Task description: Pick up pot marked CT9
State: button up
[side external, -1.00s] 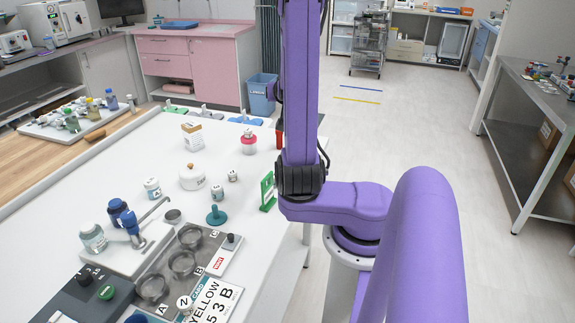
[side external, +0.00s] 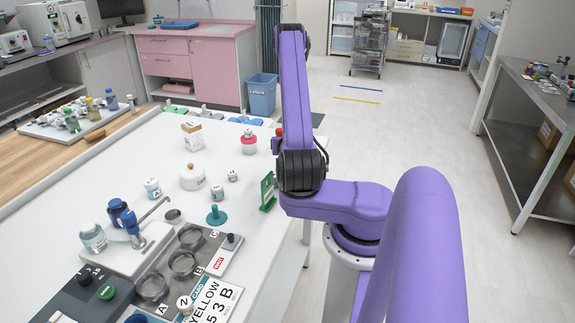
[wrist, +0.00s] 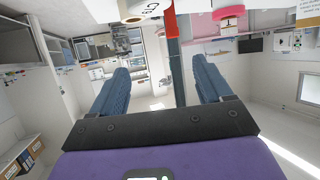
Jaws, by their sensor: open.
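Several small white pots stand on the white table in the side external view: one with dark lettering (side external: 217,192), a smaller one (side external: 233,175) behind it, and one with a bluish band (side external: 152,188) to the left. Their marks are too small to read, so I cannot tell which is CT9. In the wrist view a white pot (wrist: 140,9) with an unreadable dark mark shows at the top edge, partly cut off. My gripper (wrist: 160,65) is open, its two blue-grey fingers apart with nothing held between them.
A larger lidded white pot (side external: 192,178), a pink-banded jar (side external: 249,142) and a teal knobbed piece (side external: 216,215) stand nearby. A green stand (side external: 267,191) is close to my arm. Metal dishes (side external: 184,263) and bottles crowd the front left. Bare table lies left of the pots.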

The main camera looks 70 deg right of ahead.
jog(key=shift+f, duration=2.5)
jog(key=f, duration=0.1)
jog(key=d+f, duration=0.1)
jog(key=f, duration=0.1)
jog(key=shift+w+d, duration=0.3)
jog(key=shift+w+d+f, duration=0.2)
jog(key=shift+d, duration=0.3)
jog(key=shift+c, duration=0.3)
jog(key=c, duration=1)
